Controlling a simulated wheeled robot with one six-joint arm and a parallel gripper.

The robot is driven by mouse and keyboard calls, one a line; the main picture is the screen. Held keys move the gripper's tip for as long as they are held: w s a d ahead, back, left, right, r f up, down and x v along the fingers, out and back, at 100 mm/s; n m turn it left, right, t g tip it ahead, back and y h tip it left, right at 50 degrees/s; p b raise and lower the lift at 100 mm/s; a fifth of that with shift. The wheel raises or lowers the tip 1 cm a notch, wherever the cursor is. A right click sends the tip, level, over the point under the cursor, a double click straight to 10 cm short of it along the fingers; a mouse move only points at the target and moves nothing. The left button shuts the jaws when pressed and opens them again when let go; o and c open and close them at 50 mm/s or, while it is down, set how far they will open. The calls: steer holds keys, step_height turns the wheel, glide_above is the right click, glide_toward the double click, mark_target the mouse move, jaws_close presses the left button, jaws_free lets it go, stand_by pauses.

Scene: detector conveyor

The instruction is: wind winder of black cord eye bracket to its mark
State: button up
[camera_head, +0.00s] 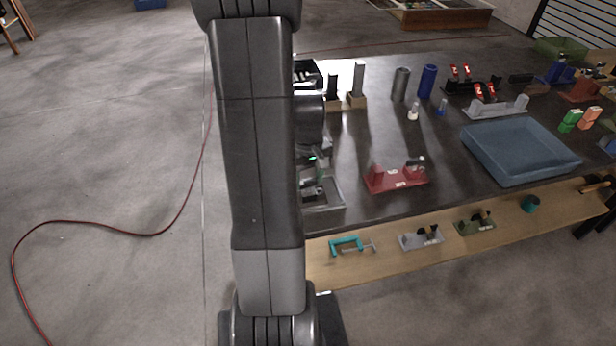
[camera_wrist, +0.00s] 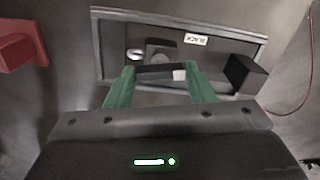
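The black cord eye bracket is a grey tray-like base (camera_wrist: 112,40) with a "BLACK" label in the wrist view. A pale ring and a dark block stand on it, and a black block is at its right end. Its grey base also shows in the head view (camera_head: 335,203), partly hidden behind my arm. A dark bar with a pale patch, seemingly the winder (camera_wrist: 160,72), lies between the green fingers of my gripper (camera_wrist: 160,80). The fingers are apart, close to both bar ends; contact is unclear. In the head view, my gripper (camera_head: 320,165) is above the bracket, mostly hidden.
A red bracket (camera_head: 396,178) stands to the right; part of it shows in the wrist view (camera_wrist: 22,48). A blue tray (camera_head: 515,178) is farther right. Cylinders and small blocks stand behind. A teal clamp (camera_head: 350,245) lies on the front wooden ledge.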

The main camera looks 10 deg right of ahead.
mark_target(308, 181)
steer(key=shift+m+b, duration=0.45)
steer(key=shift+m, duration=0.95)
steer(key=o, duration=1)
step_height(308, 181, up, 14)
steer(key=shift+f, duration=0.1)
step_height(308, 181, down, 14)
steer(key=shift+r, duration=0.1)
steer(key=shift+n, duration=0.3)
